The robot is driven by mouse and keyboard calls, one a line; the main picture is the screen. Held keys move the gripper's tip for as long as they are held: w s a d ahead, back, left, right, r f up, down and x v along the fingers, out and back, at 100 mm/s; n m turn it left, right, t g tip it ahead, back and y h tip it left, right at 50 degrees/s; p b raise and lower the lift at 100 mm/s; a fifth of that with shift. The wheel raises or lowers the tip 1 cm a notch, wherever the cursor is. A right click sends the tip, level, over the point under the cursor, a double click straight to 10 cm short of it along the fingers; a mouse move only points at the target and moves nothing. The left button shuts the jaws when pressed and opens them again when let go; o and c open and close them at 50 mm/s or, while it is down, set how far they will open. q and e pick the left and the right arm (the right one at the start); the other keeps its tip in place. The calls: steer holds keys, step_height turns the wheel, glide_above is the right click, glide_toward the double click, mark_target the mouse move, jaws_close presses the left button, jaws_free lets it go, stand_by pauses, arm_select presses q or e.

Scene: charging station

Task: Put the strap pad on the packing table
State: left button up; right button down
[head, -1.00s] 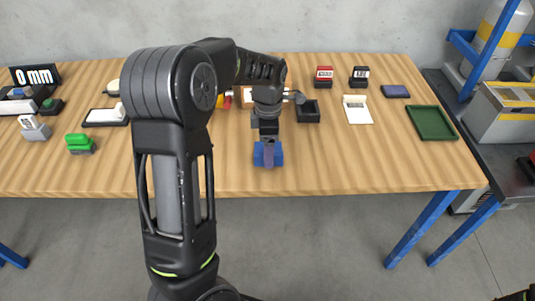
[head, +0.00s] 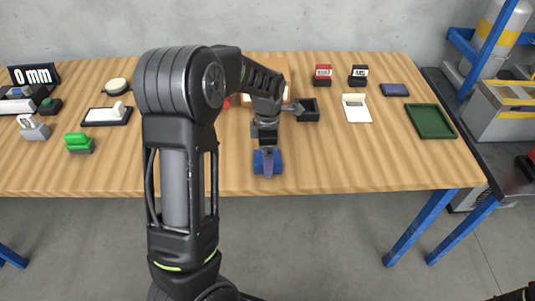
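A small blue padded piece, which looks like the strap pad (head: 258,163), is at my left gripper (head: 267,165) in the head view. The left gripper points down with a finger in front of the pad, and blue shows on both sides of it. The gripper appears shut on the pad. They are over the front part of the wooden packing table (head: 350,160); I cannot tell whether the pad touches the top.
Behind the gripper are a black open box (head: 309,117) and a cardboard-coloured box (head: 268,93). A green tray (head: 431,121), white holder (head: 356,113) and dark blue pad (head: 394,90) stand right. A green block (head: 78,140) stands left. The front right tabletop is clear.

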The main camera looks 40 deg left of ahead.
arm_select(q)
steer(key=shift+o, duration=0.8)
step_height(320, 180, up, 12)
steer(key=shift+r, duration=0.2)
stand_by(0.4)
